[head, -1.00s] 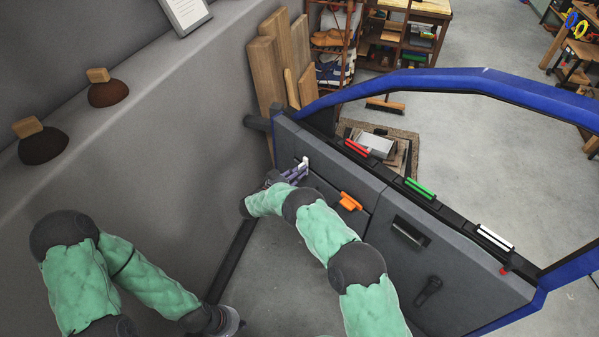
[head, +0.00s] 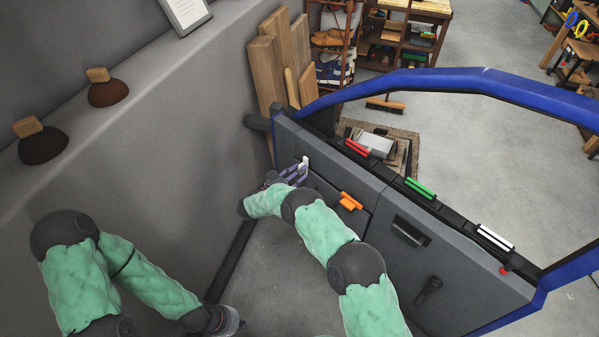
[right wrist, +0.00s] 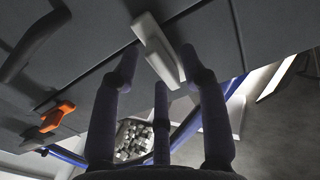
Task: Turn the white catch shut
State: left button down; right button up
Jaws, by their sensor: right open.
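The white catch (head: 304,162) is on the grey inner panel of the car door (head: 460,277), near its left end. In the right wrist view the catch (right wrist: 156,45) is a pale bar standing at a slant. My right gripper (head: 296,172) is at the catch. In the right wrist view its fingers (right wrist: 160,66) are spread apart, with the catch between their tips. I cannot tell whether a finger touches it. My left gripper (head: 228,322) is low in the head view, away from the door, and its fingers are not clear.
An orange handle (head: 350,201) sits on the panel just right of my right gripper. Red (head: 357,147), green (head: 420,188) and white (head: 495,238) bars lie along the door's top edge. A grey wall (head: 150,110) stands to the left, with wooden boards (head: 265,75) behind.

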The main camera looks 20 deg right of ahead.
jog(key=v, duration=1.1)
jog(key=shift+a, duration=0.2)
jog(key=w+d+f+n+t+y+p, duration=0.2)
jog(key=d+f+n+t+y, duration=0.1)
jog(key=f+n+y, duration=0.3)
jog(key=s+f+n+g+y+p, duration=0.2)
jog(key=s+f+y, duration=0.4)
jog(key=s+y, duration=0.25)
jog(key=s+a+r+n+g+y+p, duration=0.1)
jog(key=s+g, duration=0.3)
jog(key=s, duration=1.1)
jog(key=s+a+r+g+y+p, duration=0.1)
jog(key=s+g+y, duration=0.3)
jog(key=s, duration=1.1)
jog(key=shift+a+r+n+g, duration=0.4)
jog(key=shift+a+r+g, duration=0.1)
jog(key=shift+a, duration=0.25)
